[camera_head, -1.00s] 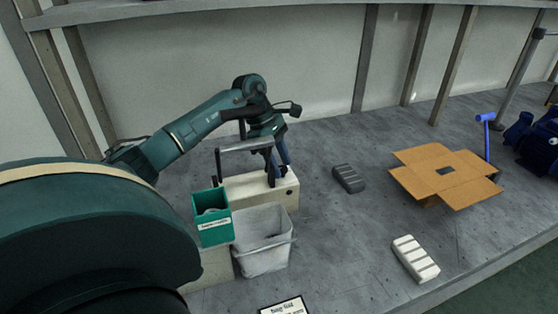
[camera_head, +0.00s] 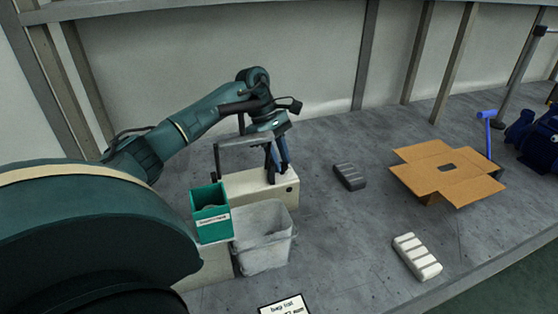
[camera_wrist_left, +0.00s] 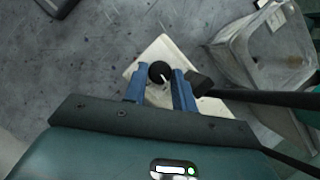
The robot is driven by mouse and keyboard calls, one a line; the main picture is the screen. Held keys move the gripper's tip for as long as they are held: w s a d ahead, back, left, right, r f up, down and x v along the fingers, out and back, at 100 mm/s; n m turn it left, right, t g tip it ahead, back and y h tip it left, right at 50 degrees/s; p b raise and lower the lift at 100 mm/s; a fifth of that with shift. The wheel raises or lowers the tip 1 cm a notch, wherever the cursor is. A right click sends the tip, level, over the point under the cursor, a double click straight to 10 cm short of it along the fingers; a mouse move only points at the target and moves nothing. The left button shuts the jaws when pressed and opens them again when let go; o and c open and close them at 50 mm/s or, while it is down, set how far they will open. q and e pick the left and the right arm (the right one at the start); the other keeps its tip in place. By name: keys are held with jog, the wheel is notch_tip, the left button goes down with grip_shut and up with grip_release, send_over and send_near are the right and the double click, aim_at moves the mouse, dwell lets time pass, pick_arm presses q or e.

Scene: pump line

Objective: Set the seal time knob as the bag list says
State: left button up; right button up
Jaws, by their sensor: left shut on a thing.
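The bag sealer, a cream box (camera_head: 240,186) with a grey lever arm (camera_head: 243,142), stands on the bench. My left gripper (camera_head: 278,172) is over its right part, pointing down. In the left wrist view, a round black knob (camera_wrist_left: 160,70) with a white pointer line sits on the cream top (camera_wrist_left: 152,55). The blue fingers of my left gripper (camera_wrist_left: 160,76) are shut on it from both sides. Any scale around the knob is hidden or too small to read. The bag list card (camera_head: 284,305) is cut off at the bottom edge, its lower lines out of view. My right gripper is not in view.
A green labelled box (camera_head: 211,214) and a translucent bin (camera_head: 264,240) stand in front of the sealer. A dark ribbed block (camera_head: 349,177), an open cardboard box (camera_head: 450,177) and a white ribbed block (camera_head: 416,257) lie to the right, with clear bench between.

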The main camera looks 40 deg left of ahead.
pick_arm(q)
jog(key=m+g+b, duration=0.1)
jog(key=m, duration=0.2)
jog(key=shift+w, duration=0.15)
jog(key=shift+m, duration=0.3)
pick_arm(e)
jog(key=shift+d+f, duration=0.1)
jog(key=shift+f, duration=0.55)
pick_arm(q)
jog(key=shift+g, duration=0.3)
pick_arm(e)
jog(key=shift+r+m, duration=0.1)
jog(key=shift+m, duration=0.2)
pick_arm(q)
jog(key=o, duration=1)
jog(key=p+v, duration=0.1)
jog(key=v, duration=1.2)
jog(key=shift+p, duration=0.35)
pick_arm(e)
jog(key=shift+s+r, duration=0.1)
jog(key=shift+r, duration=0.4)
